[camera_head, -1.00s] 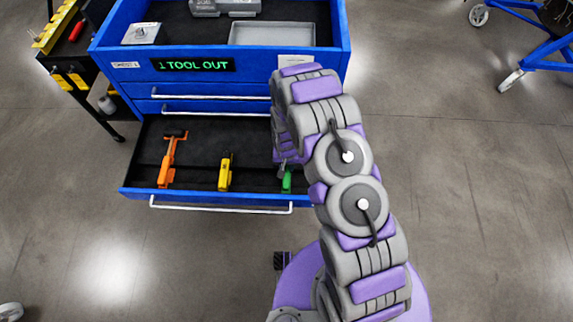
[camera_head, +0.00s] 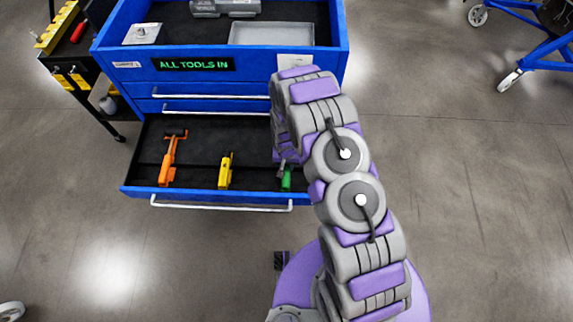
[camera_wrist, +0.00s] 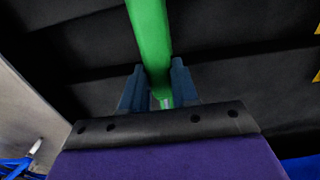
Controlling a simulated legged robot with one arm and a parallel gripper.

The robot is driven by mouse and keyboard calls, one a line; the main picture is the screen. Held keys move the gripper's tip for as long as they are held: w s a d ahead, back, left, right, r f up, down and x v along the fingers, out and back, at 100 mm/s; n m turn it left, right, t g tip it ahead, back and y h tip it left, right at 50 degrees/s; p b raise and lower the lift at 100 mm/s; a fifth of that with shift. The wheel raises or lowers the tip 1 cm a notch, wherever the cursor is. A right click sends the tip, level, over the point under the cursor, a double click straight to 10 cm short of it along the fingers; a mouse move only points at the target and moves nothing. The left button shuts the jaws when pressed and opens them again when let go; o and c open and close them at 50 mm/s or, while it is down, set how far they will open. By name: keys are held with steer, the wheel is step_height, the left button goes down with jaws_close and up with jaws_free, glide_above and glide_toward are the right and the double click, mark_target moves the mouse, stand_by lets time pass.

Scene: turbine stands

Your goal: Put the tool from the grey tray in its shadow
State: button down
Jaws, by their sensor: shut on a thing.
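A green tool (camera_head: 287,178) lies at the right end of the open drawer (camera_head: 140,189), mostly hidden by my arm in the head view. In the wrist view the green tool (camera_wrist: 150,35) runs between the two fingers of my gripper (camera_wrist: 158,85), which is shut on it. In the head view my gripper is largely hidden behind my arm. The grey tray (camera_head: 285,44) on top of the blue cabinet shows empty. A lit sign (camera_head: 193,64) on the cabinet reads "ALL TOOLS IN".
An orange tool (camera_head: 168,160) and a yellow tool (camera_head: 225,172) lie in the drawer to the left. A grey part (camera_head: 225,7) and a small plate (camera_head: 143,34) sit on the cabinet top. A dark cart (camera_head: 85,85) stands at left.

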steer(key=shift+s+d+f, duration=0.15)
steer(key=shift+s+f, duration=0.25)
steer(key=shift+s, duration=0.05)
steer(key=c, duration=1.2)
jaws_free()
steer(key=shift+f, duration=0.1)
steer(key=shift+c, duration=0.2)
steer(key=o, duration=0.5)
steer(key=shift+d, duration=0.2)
steer(key=shift+c, duration=0.2)
steer(key=shift+w+a, duration=0.25)
steer(key=shift+a, duration=0.15)
steer(key=shift+o, duration=0.8)
steer(key=shift+w, duration=0.1)
steer(key=shift+w+r, duration=0.15)
steer(key=shift+r, duration=0.45)
steer(key=shift+r+p, duration=1.2)
steer(key=shift+r, duration=1.9)
